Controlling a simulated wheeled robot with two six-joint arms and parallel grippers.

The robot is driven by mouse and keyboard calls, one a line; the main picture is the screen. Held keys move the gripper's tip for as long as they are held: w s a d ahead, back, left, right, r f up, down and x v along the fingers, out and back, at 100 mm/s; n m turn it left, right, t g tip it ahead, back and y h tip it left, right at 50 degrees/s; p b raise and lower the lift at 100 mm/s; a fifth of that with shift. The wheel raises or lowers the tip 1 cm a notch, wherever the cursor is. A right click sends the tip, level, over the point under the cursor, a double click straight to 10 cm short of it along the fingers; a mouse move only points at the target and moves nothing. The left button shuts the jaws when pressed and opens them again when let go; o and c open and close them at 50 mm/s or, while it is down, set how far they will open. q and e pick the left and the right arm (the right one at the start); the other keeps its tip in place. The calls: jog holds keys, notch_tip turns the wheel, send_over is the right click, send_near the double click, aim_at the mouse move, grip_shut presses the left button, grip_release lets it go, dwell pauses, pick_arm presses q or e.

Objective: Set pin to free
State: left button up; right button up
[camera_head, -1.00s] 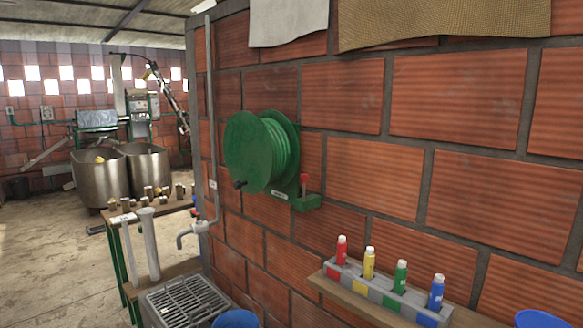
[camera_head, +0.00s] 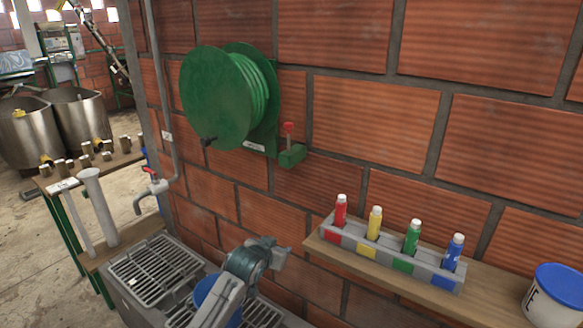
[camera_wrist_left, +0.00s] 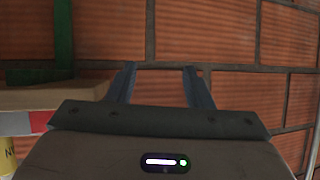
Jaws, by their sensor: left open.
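The green hose reel (camera_head: 222,97) hangs on the brick wall, with green hose wound on it. At its lower right is a small green block (camera_head: 292,156) with a red-topped pin (camera_head: 288,128) standing upright in it. A small label (camera_head: 254,146) is on the reel's bracket; its words are too small to read. My left gripper (camera_head: 277,252) is below the block, over the grated stand, apart from the pin. In the left wrist view its two fingers (camera_wrist_left: 158,84) are spread with nothing between them, facing bricks. My right gripper does not show.
A wooden shelf (camera_head: 389,287) at the lower right carries a divided holder (camera_head: 391,256) with several coloured bottles and a blue-lidded tub (camera_head: 556,296). A tap (camera_head: 152,188) and pipe are at left above the grate (camera_head: 155,268). A blue bucket (camera_head: 207,292) stands behind my arm.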

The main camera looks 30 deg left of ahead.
pick_arm(q)
notch_tip(320, 180, up, 14)
jog(key=w+t, duration=0.2)
jog(key=t, duration=0.4)
send_near(289, 123)
jog(key=w, duration=0.1)
jog(key=shift+n, duration=0.3)
jog(key=w+p, duration=0.1)
jog(key=w, duration=0.2)
jog(key=w+p, duration=0.2)
jog(key=w, duration=0.1)
jog(key=w+p, duration=0.1)
jog(key=w, duration=0.2)
jog(key=shift+w+a, duration=0.15)
jog(key=shift+a, duration=0.25)
jog(key=shift+w+f+p, duration=0.1)
jog(key=shift+w+p, duration=0.3)
jog(key=shift+w, duration=0.4)
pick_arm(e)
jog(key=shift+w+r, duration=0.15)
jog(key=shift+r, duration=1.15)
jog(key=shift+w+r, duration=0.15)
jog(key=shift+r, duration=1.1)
pick_arm(q)
jog(key=shift+a, duration=0.1)
jog(key=c, duration=1)
grip_shut()
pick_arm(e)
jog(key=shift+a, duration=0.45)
